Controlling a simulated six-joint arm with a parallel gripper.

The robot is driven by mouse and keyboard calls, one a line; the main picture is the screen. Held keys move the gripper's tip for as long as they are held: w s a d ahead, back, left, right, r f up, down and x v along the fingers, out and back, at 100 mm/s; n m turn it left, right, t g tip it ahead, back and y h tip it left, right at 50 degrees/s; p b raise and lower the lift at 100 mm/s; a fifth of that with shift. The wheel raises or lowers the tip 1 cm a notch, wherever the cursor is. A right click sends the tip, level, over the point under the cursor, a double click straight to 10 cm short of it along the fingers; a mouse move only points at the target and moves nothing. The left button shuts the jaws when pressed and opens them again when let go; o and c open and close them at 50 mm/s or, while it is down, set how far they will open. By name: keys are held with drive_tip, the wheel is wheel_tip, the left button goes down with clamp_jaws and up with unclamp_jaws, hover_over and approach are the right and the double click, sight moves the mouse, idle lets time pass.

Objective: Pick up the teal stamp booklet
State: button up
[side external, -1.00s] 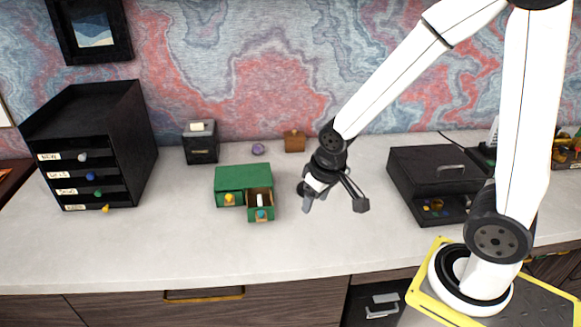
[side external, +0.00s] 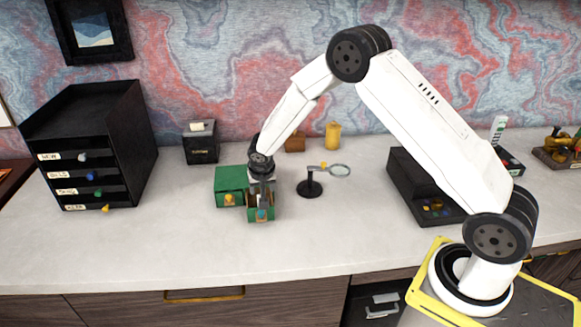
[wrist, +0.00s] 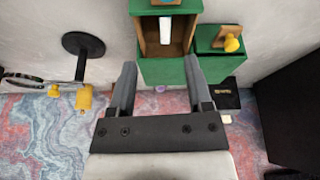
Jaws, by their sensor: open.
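I cannot clearly make out a teal stamp booklet in either view. A small green drawer box (side external: 231,180) stands on the desk. Its right drawer (side external: 262,214) is pulled out and has a blue-teal knob. In the wrist view, this open drawer (wrist: 146,42) shows a white slim item (wrist: 166,30) inside on its brown floor. My gripper (side external: 261,188) points down over the open drawer, hiding most of its inside in the side view. In the wrist view, my gripper (wrist: 160,62) is open and empty, its fingers apart over the green box.
A magnifier on a black stand (side external: 311,188) stands just right of the green box. A yellow cylinder (side external: 333,136) and a small black box (side external: 201,146) are behind. A black drawer tower (side external: 95,140) stands left. The desk front is clear.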

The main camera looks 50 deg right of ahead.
sight(259, 195)
drive_tip(key=shift+m+h, duration=0.3)
drive_tip(key=shift+m, duration=0.3)
drive_tip(key=w+f, duration=0.1)
drive_tip(key=w+d+f, duration=0.1)
drive_tip(key=f, duration=0.1)
drive_tip(key=shift+w, duration=0.2)
drive_tip(key=shift+x, duration=1.3)
drive_tip(key=shift+f, duration=0.15)
drive_tip(key=shift+x, duration=2.45)
clamp_jaws()
